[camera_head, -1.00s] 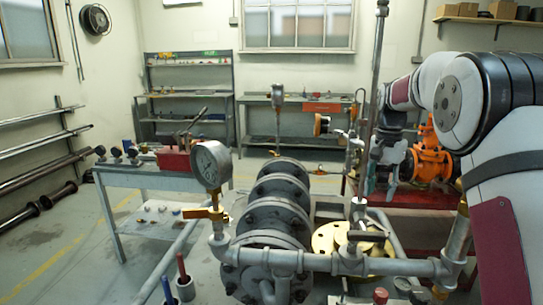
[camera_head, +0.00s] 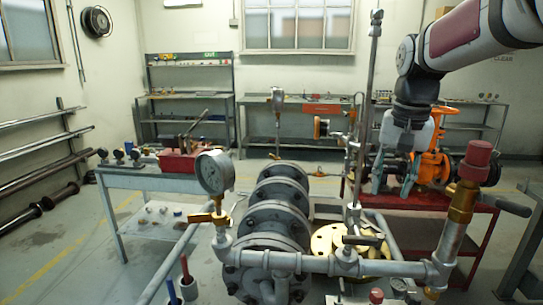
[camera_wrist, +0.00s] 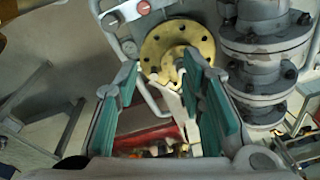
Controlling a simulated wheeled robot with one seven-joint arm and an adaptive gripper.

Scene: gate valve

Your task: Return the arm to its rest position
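My arm comes in from the top right in the head view, and my gripper (camera_head: 396,178) hangs from it, fingers pointing down. It is in the right half of the picture, in front of the orange gate valve (camera_head: 431,160) and partly overlapping it there. In the wrist view my gripper (camera_wrist: 163,108) is open, with its two teal-padded fingers wide apart. No object is held between them. Beyond the fingers lies a round brass flange (camera_wrist: 178,48); whether anything touches the fingers cannot be seen.
Grey flanged pipework (camera_head: 275,215) fills the middle foreground, with a pressure gauge (camera_head: 214,171) and a tall vertical rod (camera_head: 367,95). A red-capped fitting (camera_head: 478,160) stands at the right. A red bench (camera_head: 480,225) stands behind it. Open floor (camera_head: 70,240) lies at the left.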

